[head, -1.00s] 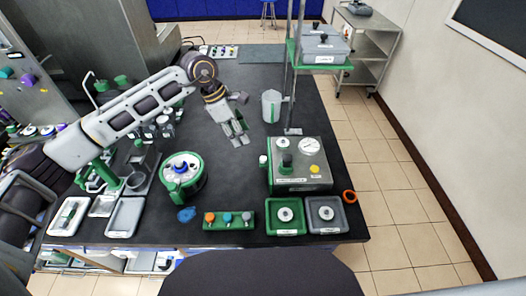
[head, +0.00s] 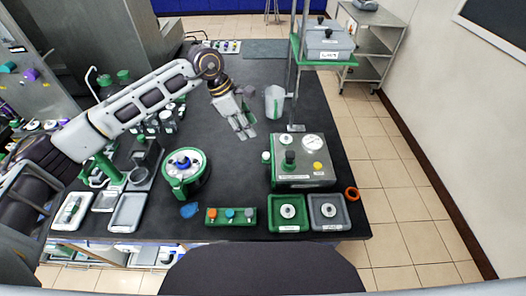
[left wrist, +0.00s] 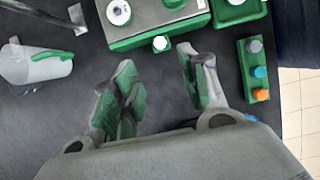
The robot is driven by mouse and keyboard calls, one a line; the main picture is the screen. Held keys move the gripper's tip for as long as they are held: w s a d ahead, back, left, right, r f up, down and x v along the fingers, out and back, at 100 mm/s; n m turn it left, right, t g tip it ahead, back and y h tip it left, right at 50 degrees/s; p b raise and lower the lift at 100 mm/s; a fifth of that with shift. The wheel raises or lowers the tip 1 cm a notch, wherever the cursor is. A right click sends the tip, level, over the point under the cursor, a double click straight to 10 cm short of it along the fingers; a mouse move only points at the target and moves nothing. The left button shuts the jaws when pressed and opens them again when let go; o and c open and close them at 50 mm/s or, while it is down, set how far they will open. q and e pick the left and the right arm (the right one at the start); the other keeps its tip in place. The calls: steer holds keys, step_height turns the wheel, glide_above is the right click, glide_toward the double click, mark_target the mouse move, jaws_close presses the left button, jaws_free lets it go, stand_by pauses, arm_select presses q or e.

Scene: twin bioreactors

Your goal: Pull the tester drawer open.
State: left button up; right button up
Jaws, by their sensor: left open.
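The tester (head: 302,170) is a grey metal box with a green base, a round gauge and several knobs, on the right of the black bench. A small white knob (head: 266,157) sticks out at its left side; in the left wrist view this knob (left wrist: 160,43) shows beside the tester's green lower edge (left wrist: 180,28). No drawer gap shows. My left gripper (head: 244,128) is above the bench, left of and beyond the tester, apart from it. In the left wrist view its green-padded fingers (left wrist: 160,92) are spread and empty, with the knob beyond them. My right gripper is not in view.
A white jug (head: 274,102) stands right of my left gripper, near a metal stand. A round green-and-white device (head: 184,172), a green block with coloured knobs (head: 231,216) and green and grey trays (head: 328,212) lie nearer. The bench between round device and tester is clear.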

mark_target(265, 154)
arm_select(q)
steer(key=b+x, duration=0.3)
steer(key=x, duration=0.9)
steer(key=shift+s+b, duration=0.1)
steer(key=shift+b, duration=0.3)
steer(key=shift+d+f, duration=0.3)
steer(key=shift+f, duration=0.35)
steer(key=shift+d+f, duration=0.1)
steer(key=shift+f, duration=0.1)
steer(key=shift+c, duration=0.9)
steer(key=c, duration=0.7)
jaws_close()
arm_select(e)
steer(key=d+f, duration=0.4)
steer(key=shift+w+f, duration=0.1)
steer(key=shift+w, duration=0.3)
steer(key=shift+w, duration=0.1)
